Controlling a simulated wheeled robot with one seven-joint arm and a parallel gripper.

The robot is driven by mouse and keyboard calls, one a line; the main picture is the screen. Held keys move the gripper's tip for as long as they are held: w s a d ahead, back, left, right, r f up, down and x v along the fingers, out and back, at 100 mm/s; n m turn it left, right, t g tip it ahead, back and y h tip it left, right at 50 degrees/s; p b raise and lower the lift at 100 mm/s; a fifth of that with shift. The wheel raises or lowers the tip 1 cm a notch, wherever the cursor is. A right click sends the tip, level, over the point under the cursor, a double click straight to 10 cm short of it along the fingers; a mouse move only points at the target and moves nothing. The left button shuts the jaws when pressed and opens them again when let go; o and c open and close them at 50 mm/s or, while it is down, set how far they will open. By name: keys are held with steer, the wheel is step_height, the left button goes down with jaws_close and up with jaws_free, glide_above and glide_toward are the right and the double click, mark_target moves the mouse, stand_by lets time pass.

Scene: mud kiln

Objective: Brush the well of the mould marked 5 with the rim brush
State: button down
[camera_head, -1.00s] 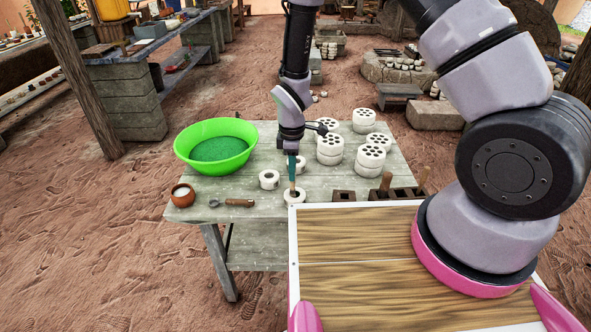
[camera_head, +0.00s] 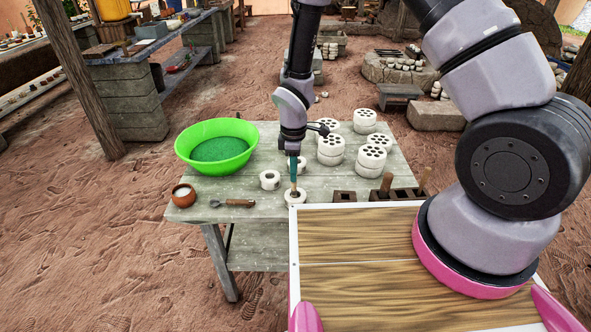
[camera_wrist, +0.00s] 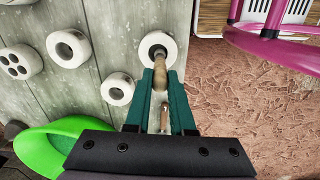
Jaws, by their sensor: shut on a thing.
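My gripper (camera_head: 293,172) points down over the table's front edge, its teal fingers shut on a brush with a pale wooden handle (camera_wrist: 160,73). The brush's lower end is down in the well of a round white mould (camera_head: 296,201); the same mould shows in the wrist view (camera_wrist: 149,41). The bristles are hidden inside the well. Two similar ring-shaped moulds stand nearby: one to the left (camera_head: 269,180) and one partly behind the gripper (camera_head: 303,166). I cannot read a number on any of them.
A green basin (camera_head: 188,139) stands at the table's left, with a small clay pot (camera_head: 183,197) and a wooden-handled tool (camera_head: 239,203) in front. White drums with several holes (camera_head: 331,144) are stacked behind right. A dark rack (camera_head: 345,196) with upright handles (camera_head: 386,182) is at the front right.

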steer(key=shift+s+d, duration=0.15)
steer(key=shift+d, duration=0.1)
steer(key=shift+r, duration=0.1)
steer(key=shift+r, duration=3.9)
